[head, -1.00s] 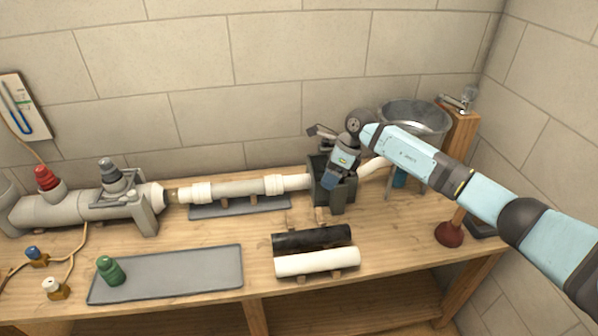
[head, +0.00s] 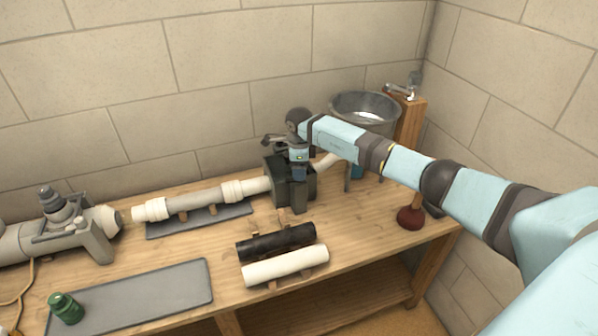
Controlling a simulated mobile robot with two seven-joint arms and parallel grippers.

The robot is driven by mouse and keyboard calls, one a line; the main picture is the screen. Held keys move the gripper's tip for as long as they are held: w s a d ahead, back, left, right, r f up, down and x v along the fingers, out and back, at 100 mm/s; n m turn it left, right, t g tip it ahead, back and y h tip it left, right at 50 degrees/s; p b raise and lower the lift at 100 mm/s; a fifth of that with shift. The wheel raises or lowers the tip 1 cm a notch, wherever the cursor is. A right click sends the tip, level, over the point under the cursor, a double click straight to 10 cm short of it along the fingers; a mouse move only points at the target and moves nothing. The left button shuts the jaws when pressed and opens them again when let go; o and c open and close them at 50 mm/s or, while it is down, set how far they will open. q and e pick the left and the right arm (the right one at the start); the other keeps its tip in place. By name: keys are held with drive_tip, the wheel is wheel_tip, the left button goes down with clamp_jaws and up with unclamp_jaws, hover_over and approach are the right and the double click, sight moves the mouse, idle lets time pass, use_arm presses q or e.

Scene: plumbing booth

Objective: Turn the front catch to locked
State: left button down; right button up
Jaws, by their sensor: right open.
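A dark grey clamp block (head: 304,193) stands on the bench at the right end of the white pipe (head: 207,200). The front catch cannot be told apart on it; my gripper and wrist cover its top and part of its front. My right gripper (head: 299,177) points down at the upper front of this block, with its jaws open. Whether its fingers touch the block or stand around a catch cannot be told. My left gripper is not in view.
A black pipe (head: 275,241) and a white pipe piece (head: 286,265) lie in front of the block. A metal basin (head: 364,106) and a plunger (head: 410,217) stand to the right. A green bottle-like part (head: 65,307) is on the grey mat (head: 150,295), which is otherwise bare.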

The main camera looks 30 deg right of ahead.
drive_tip(key=shift+f, duration=1.2)
drive_tip(key=c, duration=0.9)
